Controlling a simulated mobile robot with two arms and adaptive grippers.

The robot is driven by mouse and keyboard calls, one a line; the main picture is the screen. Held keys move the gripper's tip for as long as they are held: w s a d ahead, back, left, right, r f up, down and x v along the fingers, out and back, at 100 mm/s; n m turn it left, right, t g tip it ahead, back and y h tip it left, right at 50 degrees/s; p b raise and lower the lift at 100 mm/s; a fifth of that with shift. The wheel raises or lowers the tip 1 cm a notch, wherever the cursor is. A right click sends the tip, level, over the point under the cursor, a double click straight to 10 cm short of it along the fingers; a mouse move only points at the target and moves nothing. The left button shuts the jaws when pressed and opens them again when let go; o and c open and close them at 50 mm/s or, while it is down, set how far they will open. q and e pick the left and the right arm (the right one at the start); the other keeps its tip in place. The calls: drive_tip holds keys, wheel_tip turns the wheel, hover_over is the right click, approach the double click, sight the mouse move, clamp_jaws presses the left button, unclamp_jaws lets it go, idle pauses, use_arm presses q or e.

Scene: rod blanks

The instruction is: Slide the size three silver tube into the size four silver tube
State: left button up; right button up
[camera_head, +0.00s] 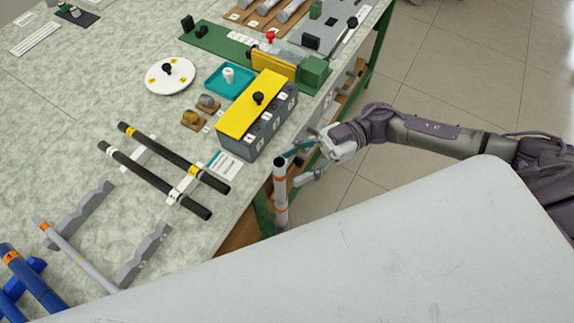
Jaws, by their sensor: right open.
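A silver tube (281,200) with orange bands stands upright at the table's right edge, its dark open end facing up. A thinner silver tube (78,258) with an orange band near its upper end lies across two grey notched racks at lower left. I cannot read the size marks on either tube. My right gripper (294,167) is open, just right of the upright tube's upper part. Whether its fingers touch the tube is unclear. The upright tube's lower end and support are hidden behind the pale panel in front. My left gripper is not in view.
Two black rods (150,178) lie on white supports, and blue tubes (30,278) lie at lower left. A grey box with a yellow top (252,103) stands near the upright tube. A white disc (171,76) and teal tray (222,91) sit behind.

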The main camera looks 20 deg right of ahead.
drive_tip(key=w+d, duration=0.1)
drive_tip(key=d, duration=0.8)
drive_tip(key=shift+w+d, duration=0.2)
drive_tip(key=shift+d, duration=0.15)
